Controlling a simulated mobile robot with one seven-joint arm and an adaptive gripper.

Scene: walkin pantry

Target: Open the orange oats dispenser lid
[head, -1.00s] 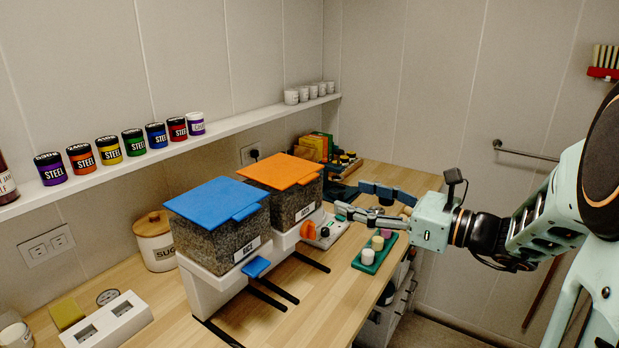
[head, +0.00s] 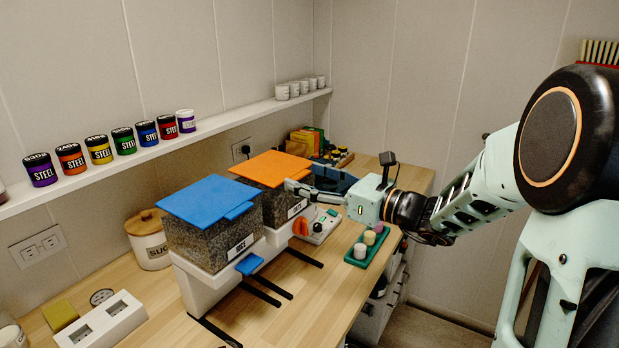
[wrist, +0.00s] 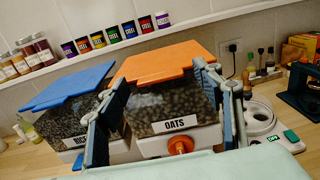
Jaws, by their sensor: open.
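The oats dispenser has a flat orange lid (head: 270,168), which is closed; it also shows in the wrist view (wrist: 165,60). Its clear body (wrist: 160,105) with the OATS label stands on a white base with an orange knob (wrist: 181,145). My gripper (head: 300,186) is open, with its fingers at the lid's front right corner in the head view. In the wrist view my gripper's fingers (wrist: 160,110) spread to both sides of the dispenser's front. I cannot tell whether a finger touches the lid. Nothing is between the fingers.
The rice dispenser with a blue lid (head: 208,200) stands close at the left. A green tray (head: 362,250) with small cups lies in front at the right. A shelf (head: 200,130) with several jars runs above along the wall. A sugar canister (head: 149,240) stands at the left.

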